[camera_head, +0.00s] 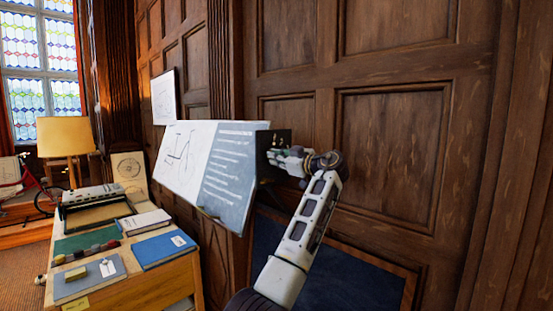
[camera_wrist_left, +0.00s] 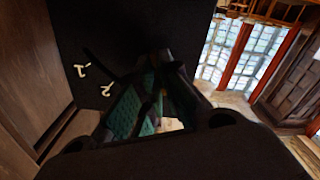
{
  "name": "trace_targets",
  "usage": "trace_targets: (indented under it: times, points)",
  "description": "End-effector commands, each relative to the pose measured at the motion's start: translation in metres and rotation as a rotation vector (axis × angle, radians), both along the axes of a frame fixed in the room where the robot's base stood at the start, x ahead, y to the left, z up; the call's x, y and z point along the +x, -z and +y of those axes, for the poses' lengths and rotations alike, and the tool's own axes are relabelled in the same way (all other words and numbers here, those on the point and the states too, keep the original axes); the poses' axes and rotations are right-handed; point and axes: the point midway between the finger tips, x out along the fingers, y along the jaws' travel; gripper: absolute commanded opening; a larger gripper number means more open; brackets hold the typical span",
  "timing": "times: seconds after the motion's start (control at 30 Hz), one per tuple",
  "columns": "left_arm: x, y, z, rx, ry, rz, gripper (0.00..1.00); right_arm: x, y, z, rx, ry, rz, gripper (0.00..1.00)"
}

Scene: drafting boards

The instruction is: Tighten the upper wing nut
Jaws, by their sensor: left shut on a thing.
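The tilted drafting board (camera_head: 230,170) stands out from the panelled wall, with a dark panel (camera_head: 262,150) at its right end. My left gripper (camera_head: 279,156) reaches this dark panel from the right, its arm coming up from below. In the left wrist view its two green-padded fingers (camera_wrist_left: 147,98) are closed together against the dark panel (camera_wrist_left: 105,30). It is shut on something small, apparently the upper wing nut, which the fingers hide. Two small pale hook-like pieces (camera_wrist_left: 94,80) show on the panel beside the fingers; I cannot tell what they are. My right gripper is not in view.
A dark blue framed panel (camera_head: 345,275) is low at the wall.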

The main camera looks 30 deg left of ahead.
Motion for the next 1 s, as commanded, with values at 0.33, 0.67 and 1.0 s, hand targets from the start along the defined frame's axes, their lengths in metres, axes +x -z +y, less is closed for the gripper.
trace_targets:
  times: [0.33,0.67,1.0]
  points:
    - [0.000,0.001,0.002,0.089,-0.002,0.259,0.00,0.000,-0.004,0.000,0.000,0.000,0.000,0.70]
    - [-0.001,0.001,0.002,0.175,-0.003,0.507,0.00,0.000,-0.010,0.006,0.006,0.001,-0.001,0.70]
    - [-0.001,0.002,0.002,0.263,-0.004,0.766,0.00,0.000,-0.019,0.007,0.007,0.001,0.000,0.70]
